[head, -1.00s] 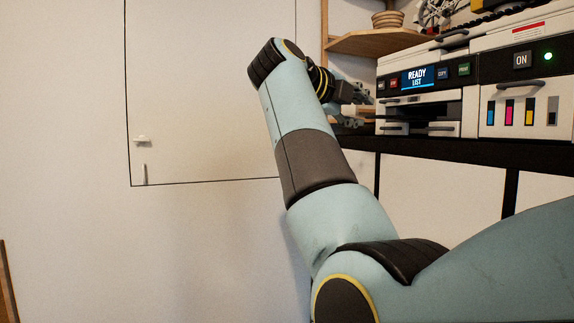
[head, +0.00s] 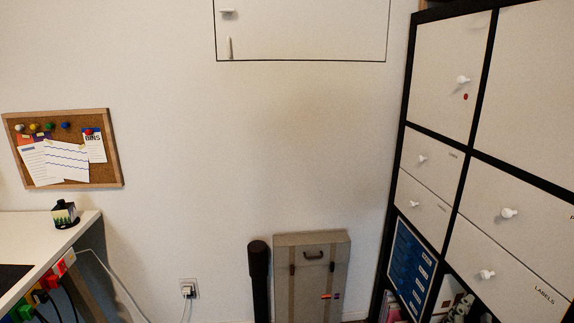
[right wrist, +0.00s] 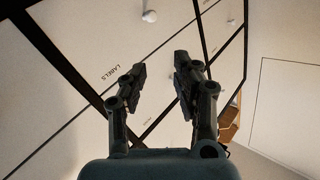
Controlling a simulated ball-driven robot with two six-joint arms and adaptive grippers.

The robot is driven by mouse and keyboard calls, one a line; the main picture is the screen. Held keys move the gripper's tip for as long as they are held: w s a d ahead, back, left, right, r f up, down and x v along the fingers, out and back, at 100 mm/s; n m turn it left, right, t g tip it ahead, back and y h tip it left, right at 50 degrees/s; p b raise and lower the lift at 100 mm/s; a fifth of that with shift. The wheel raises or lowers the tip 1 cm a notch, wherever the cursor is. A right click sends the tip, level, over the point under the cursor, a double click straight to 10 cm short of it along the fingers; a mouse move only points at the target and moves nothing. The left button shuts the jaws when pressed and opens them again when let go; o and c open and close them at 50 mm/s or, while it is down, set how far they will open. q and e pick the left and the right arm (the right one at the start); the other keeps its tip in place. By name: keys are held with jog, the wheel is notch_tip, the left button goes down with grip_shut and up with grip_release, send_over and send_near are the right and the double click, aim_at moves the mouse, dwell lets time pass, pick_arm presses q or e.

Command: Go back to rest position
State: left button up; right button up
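My right gripper (right wrist: 160,66) shows in the right wrist view. Its two dark fingers are apart, with nothing between them. Behind them are the pale drawer fronts of the black-framed shelf unit, one marked LABELS (right wrist: 112,72); the fingers appear clear of them. Neither gripper shows in the head view now, and my left gripper is in no current view.
The black-framed shelf unit (head: 397,165) with white-knobbed doors and drawers stands at the right in the head view. A grey case (head: 318,280) and black cylinder (head: 259,280) stand by the wall. A white desk (head: 35,235) is at left. Open wall lies between.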

jog(key=s+a+f+n+g+y+b, duration=0.2)
jog(key=s+f+n+y, duration=0.3)
jog(key=s+f, duration=0.8)
jog(key=s+a+f+n+g+y+b, duration=0.1)
jog(key=s+a+f+n+y+b, duration=0.25)
jog(key=s+f, duration=0.9)
jog(key=s+f+n+g+y, duration=0.1)
jog(key=s+f+n+g, duration=0.1)
jog(key=s+f+g, duration=0.3)
jog(key=s+f+n+g+y, duration=0.1)
jog(key=s+f+g, duration=0.3)
jog(key=s+f, duration=0.6)
jog(key=s, duration=0.6)
jog(key=shift+d+f+n+g, duration=0.35)
jog(key=shift+g, duration=0.05)
jog(key=shift+y, duration=0.25)
